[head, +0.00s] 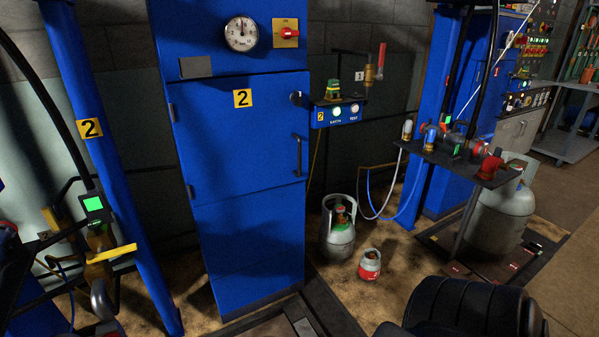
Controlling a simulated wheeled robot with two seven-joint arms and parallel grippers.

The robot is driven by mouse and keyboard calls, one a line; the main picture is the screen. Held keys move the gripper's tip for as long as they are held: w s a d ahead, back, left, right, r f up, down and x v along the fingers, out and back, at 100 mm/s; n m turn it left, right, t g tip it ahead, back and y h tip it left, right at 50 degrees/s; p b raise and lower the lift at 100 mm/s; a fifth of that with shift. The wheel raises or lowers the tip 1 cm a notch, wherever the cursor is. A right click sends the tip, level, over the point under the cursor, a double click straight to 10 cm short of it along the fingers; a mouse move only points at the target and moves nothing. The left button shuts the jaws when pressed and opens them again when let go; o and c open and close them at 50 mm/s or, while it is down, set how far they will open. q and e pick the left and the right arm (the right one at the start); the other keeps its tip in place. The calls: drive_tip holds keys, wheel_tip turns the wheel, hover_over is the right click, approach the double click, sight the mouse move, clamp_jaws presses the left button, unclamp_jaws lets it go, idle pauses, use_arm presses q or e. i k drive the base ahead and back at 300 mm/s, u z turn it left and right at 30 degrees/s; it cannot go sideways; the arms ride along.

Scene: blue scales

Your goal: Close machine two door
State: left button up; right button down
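The blue cabinet marked 2 (245,245) stands left of centre in the head view. Its blue door (235,145) carries a yellow number 2 plate (242,98), with hinges on its left edge. A dark vertical handle (298,156) is near the door's right edge, below a round latch (296,97). The door looks about flush with the cabinet front, and I see no clear gap around it. Neither of my grippers can be made out in this view, and nothing touches the handle.
A grey gas cylinder (338,235) and a small red-and-white one (370,265) stand on the floor right of the cabinet. A small control box (338,113) sits beside the door. A blue post (100,165) stands at left. A dark shelf (460,160) with valves is at right.

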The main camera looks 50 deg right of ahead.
sight(237, 136)
drive_tip(key=u, duration=1.3)
drive_tip(key=k, duration=0.9)
drive_tip(key=z, duration=1.35)
drive_tip(key=i, duration=0.5)
